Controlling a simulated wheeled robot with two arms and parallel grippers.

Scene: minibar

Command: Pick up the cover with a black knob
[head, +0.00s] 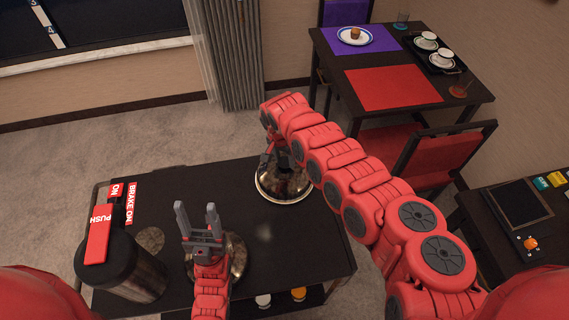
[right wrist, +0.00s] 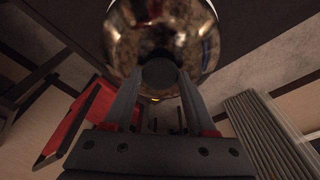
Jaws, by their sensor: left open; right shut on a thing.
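A shiny round metal cover (head: 284,192) is at the far right part of the dark cart top (head: 295,240). My right gripper (head: 277,160) is over it, shut on its black knob (right wrist: 159,73). In the right wrist view the mirrored dome (right wrist: 165,30) fills the top, with the knob between the fingers. Whether its rim touches the cart top I cannot tell. My left gripper (head: 198,216) is open and empty, fingers pointing up the picture. A second shiny round cover (head: 238,256) is partly hidden behind my left gripper and arm; its top is not visible.
A large dark flask with a red PUSH label (head: 98,237) stands at the cart's left. Bottles (head: 298,294) sit on a lower shelf. A dining table with a red mat (head: 393,88) and a red chair (head: 433,160) are beyond. The cart's middle is clear.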

